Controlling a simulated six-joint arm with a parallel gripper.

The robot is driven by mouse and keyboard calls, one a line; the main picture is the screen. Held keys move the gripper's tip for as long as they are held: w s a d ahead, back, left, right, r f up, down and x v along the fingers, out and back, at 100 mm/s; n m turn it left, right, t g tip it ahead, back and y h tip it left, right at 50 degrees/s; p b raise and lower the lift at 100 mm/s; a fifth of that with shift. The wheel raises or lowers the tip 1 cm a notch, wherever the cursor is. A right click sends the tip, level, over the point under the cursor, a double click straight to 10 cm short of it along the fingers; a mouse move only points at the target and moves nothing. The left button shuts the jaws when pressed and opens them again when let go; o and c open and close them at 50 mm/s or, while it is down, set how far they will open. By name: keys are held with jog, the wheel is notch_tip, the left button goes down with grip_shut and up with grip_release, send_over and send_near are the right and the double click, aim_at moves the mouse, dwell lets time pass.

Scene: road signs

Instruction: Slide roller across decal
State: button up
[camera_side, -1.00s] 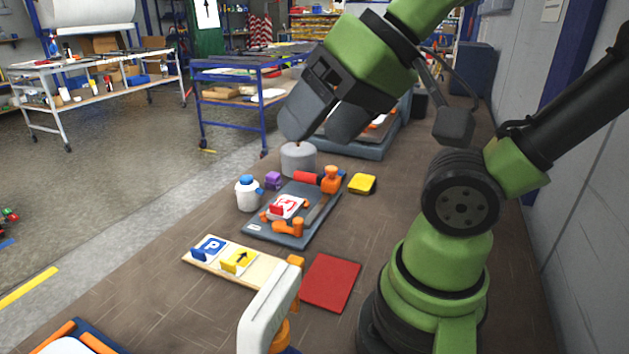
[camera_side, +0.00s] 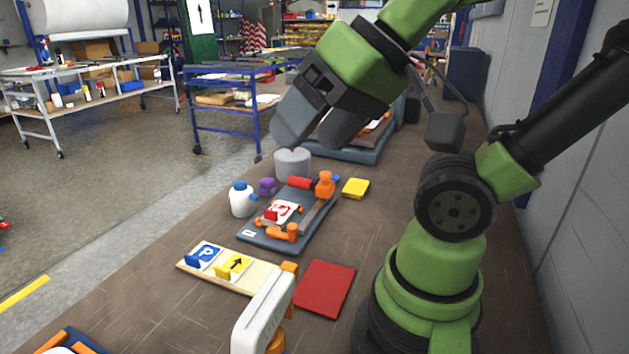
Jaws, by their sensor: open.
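My gripper (camera_side: 312,138) hangs above the far end of the work area, its two dark grey fingers apart and nothing visible between them. It is over and just behind a grey cylinder (camera_side: 292,164). A red roller-like piece (camera_side: 299,183) with an orange end part (camera_side: 325,185) lies at the far edge of a dark grey board (camera_side: 262,236), below the gripper and apart from it. A red and white decal (camera_side: 281,210) lies on the board, partly covered by a small red block and between orange clamp-like pieces (camera_side: 285,233).
A white bottle with a blue cap (camera_side: 242,201) and a purple block (camera_side: 267,186) stand left of the board. A yellow pad (camera_side: 356,188) lies right. Nearer are a wooden sign strip (camera_side: 244,278), a red mat (camera_side: 325,287) and a white-orange tool (camera_side: 263,312).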

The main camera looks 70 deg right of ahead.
jog(key=shift+c, duration=1.3)
jog(key=m+g+h, duration=0.4)
jog(key=m+h, duration=0.1)
send_over(326, 173)
jog(key=s+a, duration=0.3)
notch_tip(326, 173, down, 15)
jog(key=x, duration=0.9)
jog(key=shift+w+d+f, duration=0.1)
jog(key=shift+d+f, duration=0.05)
jog(key=shift+d, duration=0.05)
